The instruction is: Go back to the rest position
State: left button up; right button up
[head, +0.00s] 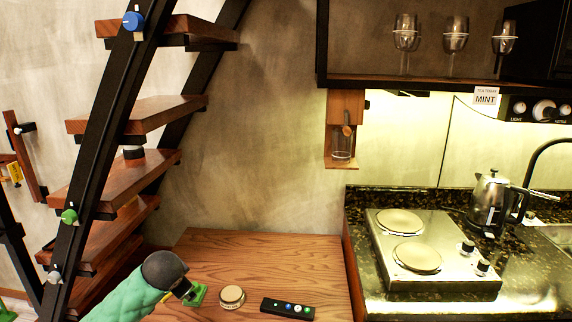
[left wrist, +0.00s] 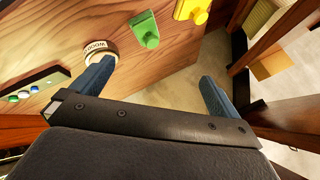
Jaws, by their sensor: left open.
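My left gripper (head: 188,292) is at the lower left of the head view, low over the wooden table (head: 265,257), at the end of a green-sleeved arm. In the left wrist view its two blue fingers (left wrist: 155,86) stand wide apart with nothing held between them. A green piece (head: 197,295) is right beside the gripper in the head view; a green knob-like piece (left wrist: 146,30) shows beyond the fingers in the wrist view. A round cream-topped disc (head: 231,296) lies to its right; a labelled disc (left wrist: 100,54) is near one finger in the wrist view. My right gripper is not in view.
A black button strip (head: 287,308) lies on the table. A yellow piece (left wrist: 193,10) is at the table's edge in the wrist view. Stairs with a black stringer (head: 103,120) rise at left. A hob (head: 432,252) and kettle (head: 489,203) stand on the right counter.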

pick_arm(q)
jog(key=s+d+f+n+g+h, duration=0.1)
jog(key=s+d+f, duration=0.3)
jog(key=s+f, duration=0.5)
jog(key=s+d+f+n+g+h, duration=0.1)
jog(key=s+d+f, duration=0.4)
jog(key=s+f, duration=0.5)
jog(key=s+d+f+n+g+h, duration=0.1)
jog(key=s+d+f+n+g, duration=0.2)
jog(key=s+f, duration=0.6)
jog(key=s+d+g, duration=0.1)
jog(key=s+d, duration=0.1)
jog(key=s, duration=1.2)
jog(key=shift+s+d+f+g, duration=0.2)
jog(key=shift+f+g, duration=0.1)
jog(key=shift+g, duration=0.1)
